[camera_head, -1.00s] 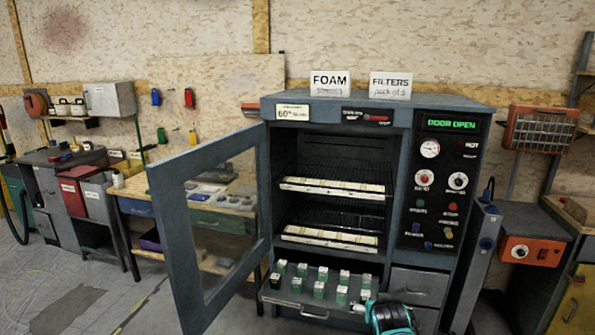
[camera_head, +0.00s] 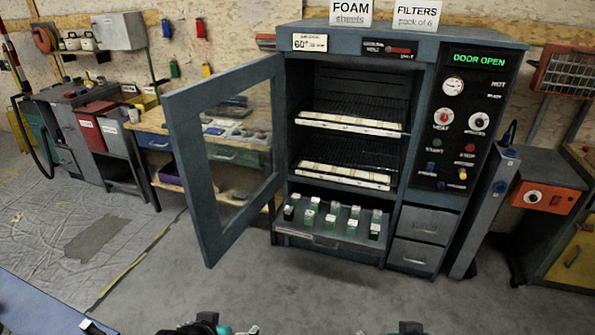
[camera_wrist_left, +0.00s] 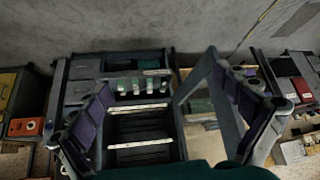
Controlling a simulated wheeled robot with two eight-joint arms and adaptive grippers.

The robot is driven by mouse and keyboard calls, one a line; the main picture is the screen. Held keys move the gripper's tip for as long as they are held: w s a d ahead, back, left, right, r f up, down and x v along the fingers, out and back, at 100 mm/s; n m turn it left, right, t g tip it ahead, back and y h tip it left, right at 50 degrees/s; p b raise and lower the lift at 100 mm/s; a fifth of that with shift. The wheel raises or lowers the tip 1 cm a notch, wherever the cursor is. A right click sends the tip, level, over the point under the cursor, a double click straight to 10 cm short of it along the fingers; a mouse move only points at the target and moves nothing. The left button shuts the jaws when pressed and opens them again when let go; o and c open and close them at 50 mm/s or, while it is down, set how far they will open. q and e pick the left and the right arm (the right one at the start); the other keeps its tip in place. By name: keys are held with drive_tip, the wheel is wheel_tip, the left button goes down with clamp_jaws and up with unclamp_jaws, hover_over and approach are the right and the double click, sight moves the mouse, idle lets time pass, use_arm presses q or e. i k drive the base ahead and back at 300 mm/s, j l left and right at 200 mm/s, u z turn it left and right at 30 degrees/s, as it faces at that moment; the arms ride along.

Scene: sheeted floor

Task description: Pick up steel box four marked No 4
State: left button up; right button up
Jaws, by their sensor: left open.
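Several small green boxes with pale labelled tops (camera_head: 330,222) stand in two rows in the pulled-out bottom drawer (camera_head: 315,239) of the grey-blue cabinet. Their marks are too small to read, so I cannot tell which one is No 4. The boxes also show in the left wrist view (camera_wrist_left: 142,86), where the scene appears upside down. My left gripper (camera_wrist_left: 165,80) is open and empty, its purple-padded fingers spread wide, apart from the boxes. At the bottom edge of the head view, only the tops of my teal and black arm parts show; the right fingertips are hidden.
The cabinet's glazed door (camera_head: 225,160) stands open to the left of the drawer. Two racks with pale strips (camera_head: 350,123) sit above it. Closed drawers (camera_head: 420,222) are to the right. A grey post (camera_head: 485,215) stands beside the cabinet. The floor in front (camera_head: 250,285) is clear.

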sight(289, 211)
drive_tip(key=i+l+z, duration=0.1)
drive_tip(key=i, duration=0.45)
drive_tip(key=i+l+z, duration=0.15)
drive_tip(key=i, duration=0.4)
drive_tip(key=i+l+z, duration=0.1)
drive_tip(key=i, duration=0.5)
drive_tip(key=k+l, duration=0.05)
drive_tip(key=l, duration=0.05)
